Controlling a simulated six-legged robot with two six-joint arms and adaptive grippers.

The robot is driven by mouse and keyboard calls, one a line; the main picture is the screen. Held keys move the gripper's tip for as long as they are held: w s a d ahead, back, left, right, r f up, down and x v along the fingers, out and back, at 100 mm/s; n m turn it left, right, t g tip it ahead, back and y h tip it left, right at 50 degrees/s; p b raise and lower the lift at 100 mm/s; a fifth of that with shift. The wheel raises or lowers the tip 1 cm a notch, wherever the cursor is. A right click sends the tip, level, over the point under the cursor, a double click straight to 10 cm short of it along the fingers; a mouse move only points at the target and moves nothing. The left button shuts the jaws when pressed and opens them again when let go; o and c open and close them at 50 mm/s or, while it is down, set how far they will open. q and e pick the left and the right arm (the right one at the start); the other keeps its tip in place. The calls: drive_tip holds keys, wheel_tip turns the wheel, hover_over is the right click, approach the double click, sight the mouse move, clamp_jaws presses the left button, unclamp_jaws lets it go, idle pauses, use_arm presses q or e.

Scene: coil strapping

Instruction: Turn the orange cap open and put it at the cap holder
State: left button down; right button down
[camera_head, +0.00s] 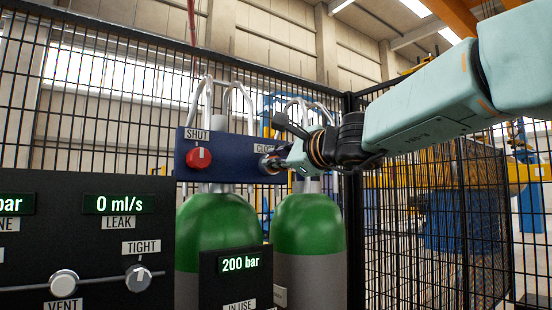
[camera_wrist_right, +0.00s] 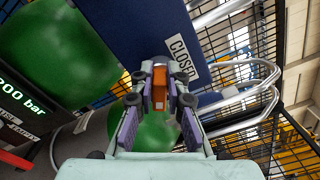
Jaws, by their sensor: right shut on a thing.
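The orange cap (camera_wrist_right: 160,83) shows in the right wrist view, between the two fingers of my right gripper (camera_wrist_right: 160,98). The fingers are shut on its sides. In the head view my right gripper (camera_head: 274,161) reaches in from the right to the right end of the blue panel (camera_head: 228,161), just below the CLOSED label, and hides the cap there. I cannot tell whether the cap is still seated on the panel. I cannot make out a cap holder in either view. My left gripper is not in view.
A red knob (camera_head: 199,157) marked SHUT sits on the panel's left. Green cylinders (camera_head: 310,224) stand below, with bent silver pipes (camera_wrist_right: 240,92) close beside my gripper. A black console (camera_head: 88,235) with knobs is at front left, and a 200 bar display box (camera_head: 236,285) at front.

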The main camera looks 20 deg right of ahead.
drive_tip(key=shift+a+f+n+b, duration=0.1)
drive_tip(key=shift+f+n+b, duration=0.25)
drive_tip(key=shift+n+b, duration=0.85)
drive_tip(key=shift+f+n+b, duration=0.35)
drive_tip(key=shift+n+b, duration=0.75)
drive_tip(key=shift+n, duration=0.2)
drive_tip(key=c, duration=1.8)
unclamp_jaws()
drive_tip(key=shift+c, duration=0.2)
clamp_jaws()
drive_tip(key=shift+f, duration=0.1)
drive_tip(key=shift+s, duration=0.15)
drive_tip(key=shift+s+d+b, duration=0.2)
drive_tip(key=shift+b, duration=0.1)
drive_tip(key=shift+c, duration=0.2)
unclamp_jaws()
clamp_jaws()
